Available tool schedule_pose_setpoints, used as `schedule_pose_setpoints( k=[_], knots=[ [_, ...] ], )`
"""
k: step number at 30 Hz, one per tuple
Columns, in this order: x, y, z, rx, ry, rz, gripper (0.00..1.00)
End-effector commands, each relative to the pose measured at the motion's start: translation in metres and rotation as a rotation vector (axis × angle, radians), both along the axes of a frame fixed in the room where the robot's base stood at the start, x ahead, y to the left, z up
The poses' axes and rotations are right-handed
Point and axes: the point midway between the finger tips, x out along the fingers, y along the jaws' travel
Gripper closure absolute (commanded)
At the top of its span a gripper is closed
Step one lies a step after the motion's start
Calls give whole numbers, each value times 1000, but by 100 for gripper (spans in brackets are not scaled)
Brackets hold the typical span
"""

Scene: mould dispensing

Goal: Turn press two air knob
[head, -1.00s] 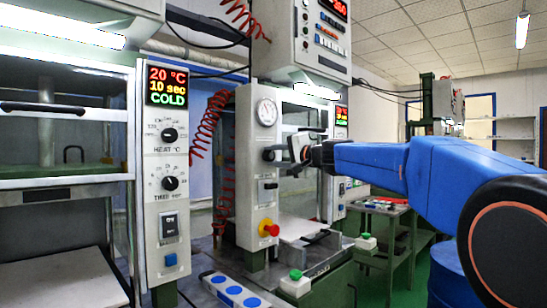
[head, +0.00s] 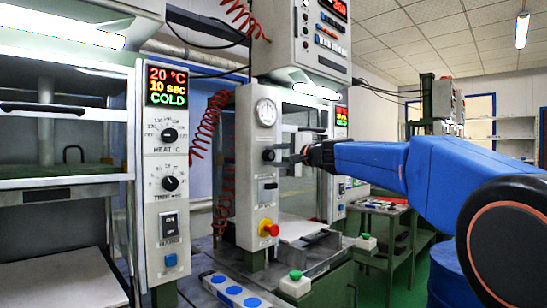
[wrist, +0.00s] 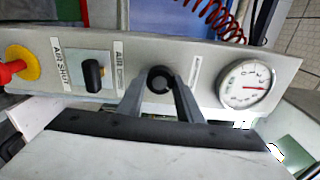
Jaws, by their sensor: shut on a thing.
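The black air knob (head: 268,155) sits on the grey control panel of the middle press, below the round pressure gauge (head: 265,112). My gripper (head: 285,157) reaches it from the right, at the end of the blue arm. In the wrist view the round dark knob (wrist: 160,79) lies between the tips of my two grey fingers (wrist: 159,90), which are shut on it. The gauge (wrist: 244,83) is to the right of the knob there, with its red needle pointing right. A black air switch (wrist: 93,76) is to the left of the knob.
A red emergency button on yellow (head: 268,228) is lower on the panel. A red coiled hose (head: 207,125) hangs to the panel's left. The left press (head: 163,180) shows 20 °C, 10 sec, COLD. Green buttons (head: 295,275) stand on the bench in front.

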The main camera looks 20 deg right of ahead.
Motion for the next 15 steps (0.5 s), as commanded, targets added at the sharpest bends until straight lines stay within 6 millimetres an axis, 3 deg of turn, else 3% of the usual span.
schedule_pose_setpoints(
  k=[1,2,4,15],
  knots=[
    [0,-1,-1,-1,2,-1,90],
    [0,-1,-1,-1,2,-1,65],
    [0,-1,-1,-1,2,-1,49],
    [-3,-2,0,-1,0,-1,49]
  ],
)
